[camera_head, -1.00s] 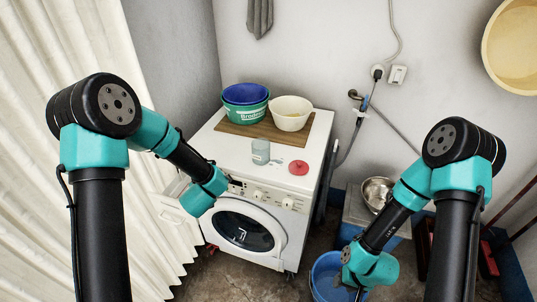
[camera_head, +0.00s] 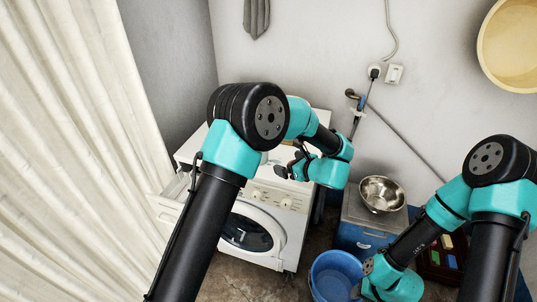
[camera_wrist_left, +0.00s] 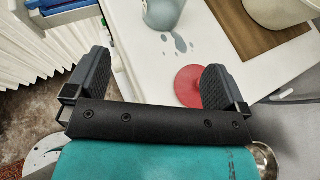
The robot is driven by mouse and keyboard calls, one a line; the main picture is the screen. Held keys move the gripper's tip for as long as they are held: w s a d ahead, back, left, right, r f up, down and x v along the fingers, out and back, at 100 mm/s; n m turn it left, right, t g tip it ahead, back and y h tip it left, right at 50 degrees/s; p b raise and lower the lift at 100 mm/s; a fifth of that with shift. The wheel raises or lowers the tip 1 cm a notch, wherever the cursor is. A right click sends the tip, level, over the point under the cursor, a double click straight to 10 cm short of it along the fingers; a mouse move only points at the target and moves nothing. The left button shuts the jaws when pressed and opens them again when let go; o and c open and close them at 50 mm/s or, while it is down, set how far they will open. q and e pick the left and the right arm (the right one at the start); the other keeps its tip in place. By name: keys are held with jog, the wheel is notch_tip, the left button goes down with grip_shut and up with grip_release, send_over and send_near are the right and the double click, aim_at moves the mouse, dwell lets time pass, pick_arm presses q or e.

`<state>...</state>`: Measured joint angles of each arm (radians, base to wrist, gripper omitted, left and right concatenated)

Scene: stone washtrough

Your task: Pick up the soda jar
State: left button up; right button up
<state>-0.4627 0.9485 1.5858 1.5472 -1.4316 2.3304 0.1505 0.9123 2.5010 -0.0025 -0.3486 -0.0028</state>
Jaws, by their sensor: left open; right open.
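The soda jar (camera_wrist_left: 163,12) is a pale grey-blue jar on the white washing machine top (camera_wrist_left: 135,40). In the left wrist view only its lower part shows at the top edge, with pale blue spots beside it. In the head view my left arm covers most or all of it. My left gripper (camera_wrist_left: 156,65) is open and empty; the jar lies beyond its fingertips, not between them. The gripper also shows above the machine in the head view (camera_head: 290,169). My right gripper (camera_head: 362,287) is low at the blue bucket, open, its fingers hard to make out.
A red disc (camera_wrist_left: 187,86) lies near the jar, partly behind one left finger. A brown board (camera_wrist_left: 255,35) carries a cream bowl (camera_wrist_left: 275,10). The blue bucket (camera_head: 333,270) stands on the floor; a metal bowl (camera_head: 382,192) sits right of the machine.

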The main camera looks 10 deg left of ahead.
pick_arm(q)
jog(key=shift+s+d+f, duration=0.1)
jog(key=shift+d, duration=0.3)
jog(key=x, duration=1.1)
jog(key=shift+a, duration=0.15)
jog(key=shift+w+a+f, duration=0.2)
jog(key=shift+w+a, duration=0.15)
jog(key=shift+w, duration=0.05)
jog(key=shift+x, duration=2.55)
jog(key=shift+w+d, duration=0.1)
jog(key=shift+w, duration=0.1)
jog(key=shift+c, duration=0.3)
